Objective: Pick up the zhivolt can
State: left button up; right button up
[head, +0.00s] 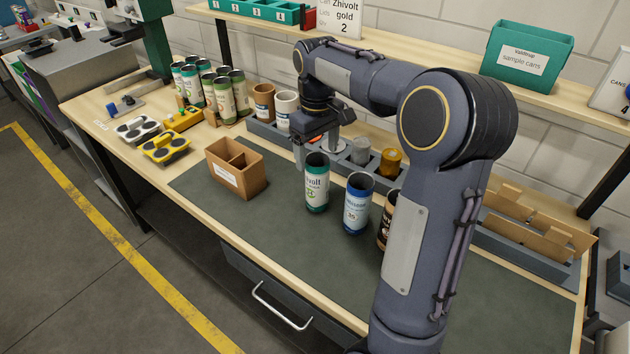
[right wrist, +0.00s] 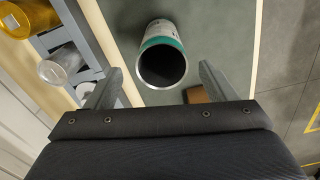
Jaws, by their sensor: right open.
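The zhivolt can (head: 317,192), white with green bands and an open dark top, stands upright on the dark mat (head: 270,225). It also shows in the right wrist view (right wrist: 160,34), its open mouth facing the camera. My right gripper (head: 316,152) is above and just behind the can, pointing down. Its two fingers (right wrist: 160,74) are spread and empty, with the can's mouth showing between and beyond them. I cannot tell the exact height gap. My left gripper is in neither view.
A cardboard box (head: 232,182) is to the left. A grey rack (head: 262,129) with cups lies behind. The mat's front left is clear.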

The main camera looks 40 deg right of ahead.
aim_at(318, 172)
jog(key=shift+s+a+f, duration=0.1)
jog(key=shift+f, duration=0.3)
jog(key=f, duration=0.6)
jog(key=shift+s+f, duration=0.2)
jog(key=shift+f, duration=0.15)
jog(key=c, duration=1)
jog(key=shift+c, duration=0.2)
jog(key=shift+r, duration=0.15)
jog(key=shift+r, duration=0.55)
jog(key=s+a+r+b, duration=0.1)
jog(key=s+a+r, duration=0.4)
jog(key=a+r, duration=0.6)
jog(key=shift+a+r, duration=0.35)
jog(key=shift+a, duration=0.65)
